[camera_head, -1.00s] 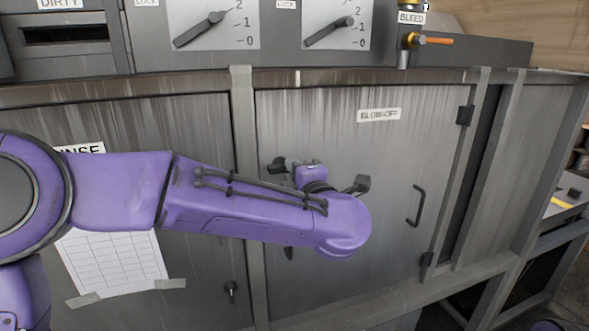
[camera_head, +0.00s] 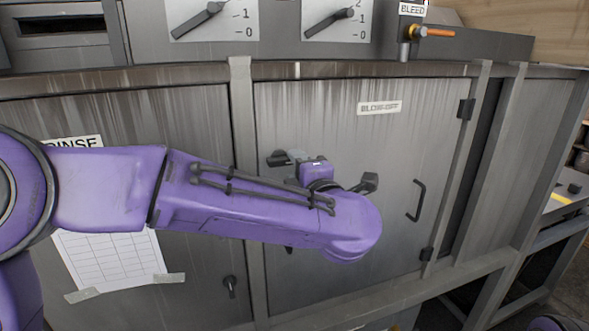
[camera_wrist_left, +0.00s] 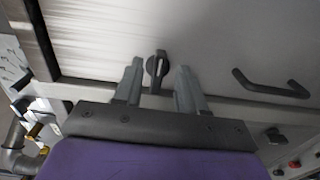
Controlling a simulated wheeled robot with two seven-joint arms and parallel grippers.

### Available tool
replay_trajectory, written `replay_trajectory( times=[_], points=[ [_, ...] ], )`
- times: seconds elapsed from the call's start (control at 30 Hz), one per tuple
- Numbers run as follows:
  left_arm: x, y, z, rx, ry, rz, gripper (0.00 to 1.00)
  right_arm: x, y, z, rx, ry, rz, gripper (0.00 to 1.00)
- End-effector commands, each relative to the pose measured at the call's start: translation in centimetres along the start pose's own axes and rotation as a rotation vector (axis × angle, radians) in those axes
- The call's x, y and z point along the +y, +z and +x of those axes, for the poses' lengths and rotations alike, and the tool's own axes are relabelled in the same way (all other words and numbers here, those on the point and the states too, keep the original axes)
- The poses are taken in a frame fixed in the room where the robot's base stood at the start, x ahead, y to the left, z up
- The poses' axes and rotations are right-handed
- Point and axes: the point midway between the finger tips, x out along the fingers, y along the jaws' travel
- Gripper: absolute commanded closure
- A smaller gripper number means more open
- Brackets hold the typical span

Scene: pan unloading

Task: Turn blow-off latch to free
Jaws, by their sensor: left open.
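The blow-off door (camera_head: 390,150) is shut-looking grey metal with a label. The dark blow-off latch (camera_wrist_left: 157,68) shows in the left wrist view as a round base with an upright knob. My left gripper (camera_wrist_left: 158,74) is open, with one finger on each side of the latch in that view. I cannot tell whether a finger touches it. In the head view my left gripper (camera_head: 318,172) is in front of the blow-off door, partly hidden by my purple forearm, which also covers much of the latch area. My right gripper does not show.
A black door handle (camera_head: 417,200) stands out on the right of the blow-off door. The bleed valve (camera_head: 430,32) with an orange lever sits above. The rinse latch (camera_head: 230,287) and a taped paper sheet (camera_head: 112,262) are at the left.

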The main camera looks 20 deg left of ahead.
Motion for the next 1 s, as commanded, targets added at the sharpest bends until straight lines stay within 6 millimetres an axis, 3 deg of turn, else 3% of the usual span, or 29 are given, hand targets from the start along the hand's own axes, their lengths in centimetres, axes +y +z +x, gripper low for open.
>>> replay_trajectory(
  times=[0.03,0.2,0.33,0.73,0.83,0.87,0.97,1.0],
  points=[
    [-0.6,0.1,-1.3,-0.004,0.004,0.0,0.6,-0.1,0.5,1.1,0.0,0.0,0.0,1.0],
    [-0.5,0.1,-5.4,-0.004,0.005,0.0,0.6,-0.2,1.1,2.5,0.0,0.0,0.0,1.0],
    [-0.4,0.1,-7.5,-0.003,0.003,0.001,0.6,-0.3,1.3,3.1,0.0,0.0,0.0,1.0],
    [-0.1,0.1,-8.4,-0.003,0.001,-0.002,0.6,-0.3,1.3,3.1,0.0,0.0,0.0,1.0],
    [0.3,1.7,-8.6,-0.099,0.052,0.023,0.6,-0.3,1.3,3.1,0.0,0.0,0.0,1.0],
    [-0.2,2.3,-8.1,-0.149,0.093,0.071,0.6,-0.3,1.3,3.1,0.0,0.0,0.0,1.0],
    [-7.6,3.0,-4.7,-0.276,0.122,0.308,0.6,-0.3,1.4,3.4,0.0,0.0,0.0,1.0],
    [-11.1,2.9,-3.7,-0.317,0.103,0.395,0.6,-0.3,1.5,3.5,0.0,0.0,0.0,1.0]
  ],
)
